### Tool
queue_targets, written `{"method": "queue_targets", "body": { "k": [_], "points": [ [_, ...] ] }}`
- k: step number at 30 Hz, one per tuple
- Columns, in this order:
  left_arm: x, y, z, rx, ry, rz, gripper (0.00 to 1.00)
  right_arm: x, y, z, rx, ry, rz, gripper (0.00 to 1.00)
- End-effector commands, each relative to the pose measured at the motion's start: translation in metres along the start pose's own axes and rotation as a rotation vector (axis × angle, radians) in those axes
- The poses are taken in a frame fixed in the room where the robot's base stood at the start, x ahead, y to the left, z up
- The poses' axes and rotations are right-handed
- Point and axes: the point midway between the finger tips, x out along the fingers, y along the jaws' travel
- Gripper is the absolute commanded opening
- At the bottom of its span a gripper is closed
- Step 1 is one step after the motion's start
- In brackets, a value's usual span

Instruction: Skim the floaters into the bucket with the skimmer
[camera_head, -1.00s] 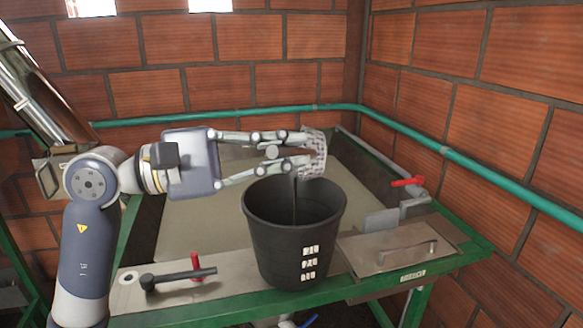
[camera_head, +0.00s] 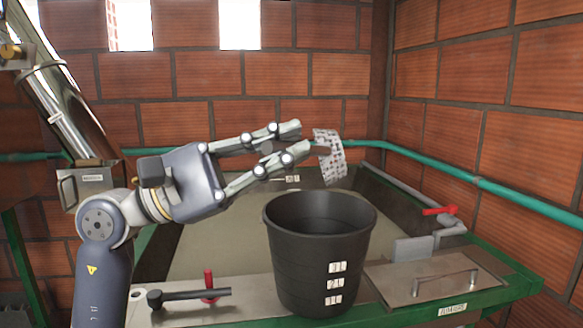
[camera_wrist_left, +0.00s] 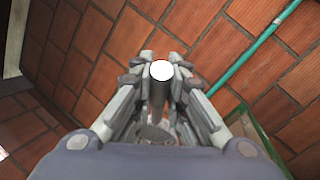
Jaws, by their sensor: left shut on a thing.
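My left gripper (camera_head: 297,140) reaches in from the left, tilted upward, above the rear of the black bucket (camera_head: 320,262). The skimmer's pale perforated head (camera_head: 330,157) shows just beyond the fingertips, higher than the bucket rim. In the left wrist view the fingers (camera_wrist_left: 160,95) close around a dark shaft with a white round end (camera_wrist_left: 162,71). The bucket stands upright at the tank's front edge; its bottom inside is hidden. The tank (camera_head: 225,240) behind it holds flat greyish liquid. I cannot make out any floaters. My right gripper is not in view.
A black-handled lever and a red valve handle (camera_head: 209,284) lie left of the bucket. A metal cover with a handle (camera_head: 440,285) and a red lever (camera_head: 440,210) are at right. A green pipe (camera_head: 480,185) runs along brick walls.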

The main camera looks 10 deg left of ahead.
Motion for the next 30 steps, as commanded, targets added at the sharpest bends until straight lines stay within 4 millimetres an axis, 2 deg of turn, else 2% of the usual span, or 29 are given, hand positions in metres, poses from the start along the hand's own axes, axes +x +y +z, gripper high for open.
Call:
{"method": "queue_targets", "body": {
  "k": [1, 15, 21, 30],
  "points": [
    [-0.004, -0.004, -0.002, -0.001, -0.011, 0.018, 0.00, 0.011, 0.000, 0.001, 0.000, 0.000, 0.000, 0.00],
    [-0.022, 0.002, -0.002, -0.028, -0.099, 0.189, 0.00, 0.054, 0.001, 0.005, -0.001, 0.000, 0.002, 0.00],
    [-0.026, 0.005, -0.001, -0.036, -0.125, 0.238, 0.00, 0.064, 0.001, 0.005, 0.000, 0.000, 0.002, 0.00],
    [-0.027, 0.007, 0.000, -0.037, -0.132, 0.254, 0.00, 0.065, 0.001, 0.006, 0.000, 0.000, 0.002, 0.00]
  ]
}}
